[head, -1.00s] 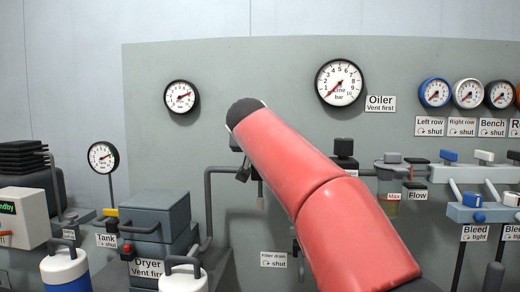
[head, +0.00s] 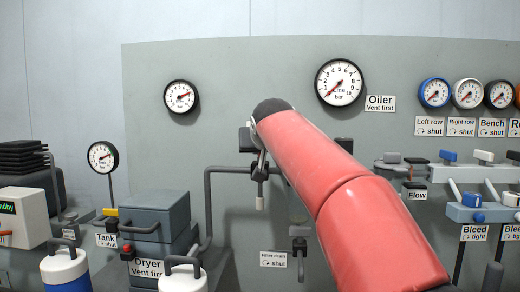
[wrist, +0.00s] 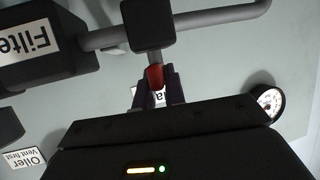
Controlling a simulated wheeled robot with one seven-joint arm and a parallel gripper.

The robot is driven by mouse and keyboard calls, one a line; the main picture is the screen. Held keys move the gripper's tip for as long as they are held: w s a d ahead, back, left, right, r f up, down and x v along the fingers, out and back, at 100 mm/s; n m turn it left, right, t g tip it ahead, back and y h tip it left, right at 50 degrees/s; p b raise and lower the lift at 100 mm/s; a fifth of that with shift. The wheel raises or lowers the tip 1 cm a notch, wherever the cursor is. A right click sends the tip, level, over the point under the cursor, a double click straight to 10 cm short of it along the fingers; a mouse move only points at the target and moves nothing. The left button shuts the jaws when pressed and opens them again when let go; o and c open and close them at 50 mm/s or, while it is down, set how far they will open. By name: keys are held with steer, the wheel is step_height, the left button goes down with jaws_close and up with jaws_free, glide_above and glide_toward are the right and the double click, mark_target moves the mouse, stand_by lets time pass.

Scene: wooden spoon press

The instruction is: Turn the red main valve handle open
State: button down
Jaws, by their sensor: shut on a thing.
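The red main valve handle (wrist: 155,77) shows in the wrist view as a short red piece below a dark valve block (wrist: 148,22) on a grey pipe. My gripper (wrist: 156,88) is shut on the handle, with its dark fingers on either side of it. A white label behind the fingers is mostly covered. In the head view my red arm reaches to the pipework in the middle of the panel. There, the dark valve block (head: 245,141) shows just left of the arm's end, but the red handle cannot be made out.
A dark box labelled Filter (wrist: 45,50) adjoins the pipe in the wrist view. In the head view, a large gauge (head: 338,82) is above the arm, the Dryer (head: 160,215) stands lower left, and bleed valves (head: 480,212) are on the right.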

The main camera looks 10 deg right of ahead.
steer(key=n+y, duration=0.3)
steer(key=y, duration=0.1)
steer(key=shift+d+f+b, duration=0.1)
steer(key=shift+d+b, duration=0.2)
steer(key=shift+b, duration=0.05)
steer(key=n+g+y, duration=0.1)
steer(key=n+y, duration=0.2)
steer(key=shift+w, duration=0.1)
steer(key=n+g+y+p, duration=0.1)
steer(key=n+g+y, duration=0.1)
steer(key=n+y, duration=0.1)
steer(key=shift+d+n+g+y, duration=0.1)
steer(key=shift+n+g+y, duration=0.2)
steer(key=shift+n+g, duration=0.1)
steer(key=shift+w+n+g+y+p, duration=0.1)
steer(key=shift+n+g+y+p, duration=0.3)
steer(key=shift+n+g+y, duration=0.55)
steer(key=shift+f+n+g, duration=0.1)
steer(key=shift+n+g, duration=0.25)
steer(key=shift+n, duration=0.1)
steer(key=c, duration=1.6)
jaws_free()
steer(key=shift+o, duration=0.7)
steer(key=shift+r, duration=0.2)
